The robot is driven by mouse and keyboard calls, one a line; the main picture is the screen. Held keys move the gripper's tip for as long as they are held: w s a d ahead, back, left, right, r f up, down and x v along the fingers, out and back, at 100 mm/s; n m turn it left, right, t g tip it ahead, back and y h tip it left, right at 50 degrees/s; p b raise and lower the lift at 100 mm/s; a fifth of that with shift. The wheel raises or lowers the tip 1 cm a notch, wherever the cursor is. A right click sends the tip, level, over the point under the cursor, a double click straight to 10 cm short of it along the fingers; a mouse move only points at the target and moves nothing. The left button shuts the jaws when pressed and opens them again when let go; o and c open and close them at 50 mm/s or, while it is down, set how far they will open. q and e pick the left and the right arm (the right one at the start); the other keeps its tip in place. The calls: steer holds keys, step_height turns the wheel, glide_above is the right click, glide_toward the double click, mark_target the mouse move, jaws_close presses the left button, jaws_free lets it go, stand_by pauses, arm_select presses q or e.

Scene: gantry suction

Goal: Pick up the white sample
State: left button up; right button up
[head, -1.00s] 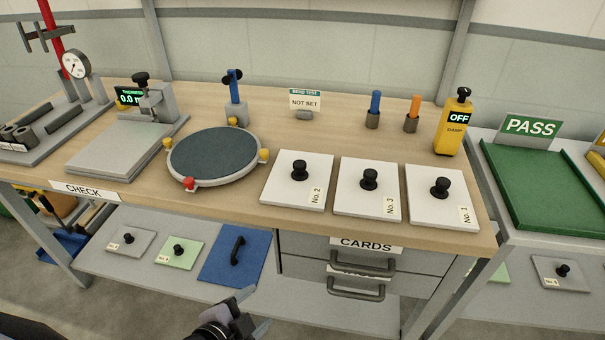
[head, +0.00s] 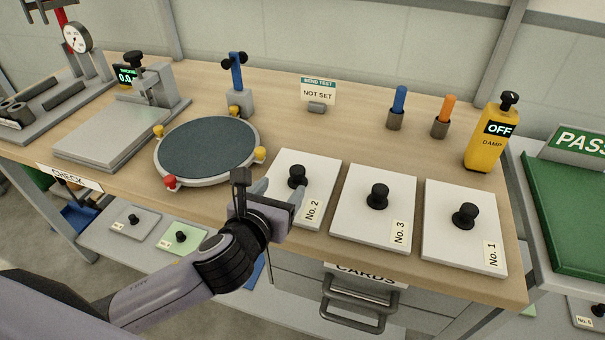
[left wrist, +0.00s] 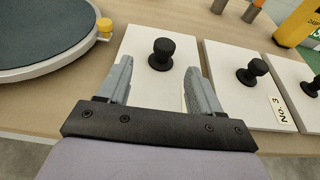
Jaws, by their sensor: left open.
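Three white square samples with black knobs lie in a row on the bench: No. 2 (head: 318,210), No. 3 (head: 350,215) and No. 1 (head: 440,240). In the left wrist view the open fingers (left wrist: 158,85) point at that knob (left wrist: 161,54), which stands a little beyond the tips. Nothing is between the fingers. My right gripper is not in view.
A round dark plate (head: 205,147) with yellow and red knobs stands left of the samples. A yellow damp meter (head: 486,140) reads OFF at the right. Blue (head: 398,102) and orange (head: 446,108) rods stand behind the samples. A green PASS tray (head: 570,215) is at far right.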

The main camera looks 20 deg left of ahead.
mark_target(295, 176)
arm_select(q)
steer(key=shift+d+x, duration=0.15)
steer(key=shift+x, duration=1.55)
steer(key=shift+d+x, duration=0.1)
steer(key=shift+x, duration=1.6)
steer(key=shift+c, duration=0.3)
steer(key=shift+f, duration=0.1)
steer(key=c, duration=1)
jaws_close()
